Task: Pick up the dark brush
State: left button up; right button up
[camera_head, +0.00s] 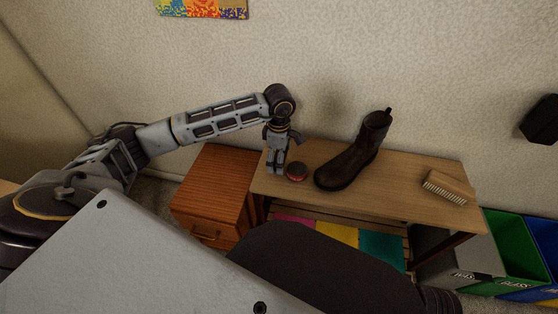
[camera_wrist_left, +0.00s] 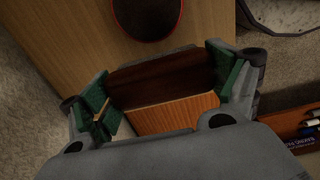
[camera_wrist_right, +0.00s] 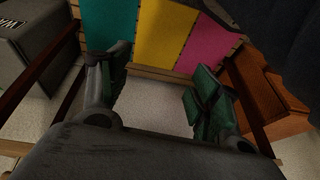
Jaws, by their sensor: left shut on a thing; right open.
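The dark brush (camera_wrist_left: 165,78), a dark brown wooden piece, spans the gap between the green pads of my left gripper (camera_wrist_left: 165,85) in the left wrist view. The gripper is shut on it at the left end of the wooden bench (camera_head: 410,167). In the head view my left gripper (camera_head: 277,168) points down there, and the brush is hidden or too small to make out. My right gripper (camera_wrist_right: 155,95) is open and empty in the right wrist view, in front of the bench's lower part; the head view does not show it.
A round dark tin with a red rim (camera_head: 297,172) lies right beside the left gripper. A brown boot (camera_head: 350,162) stands mid-bench, and a pale brush (camera_head: 448,187) lies at the right end. An orange-brown cabinet (camera_head: 213,190) stands left; bins (camera_head: 510,255) stand right.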

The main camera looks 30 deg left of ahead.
pick_arm(q)
notch_tip(320, 180, up, 5)
jog(key=shift+r+p, duration=0.15)
jog(key=shift+p, duration=0.4)
jog(key=shift+r, duration=0.85)
pick_arm(e)
jog(key=f, duration=0.2)
jog(key=shift+w+d+f+g, duration=0.15)
jog(key=shift+d+f+g, duration=0.15)
jog(key=shift+f, duration=0.1)
jog(key=shift+r, duration=0.1)
pick_arm(q)
jog(key=o, duration=0.5)
jog(key=shift+c, duration=1.4)
pick_arm(e)
jog(key=shift+s, duration=0.3)
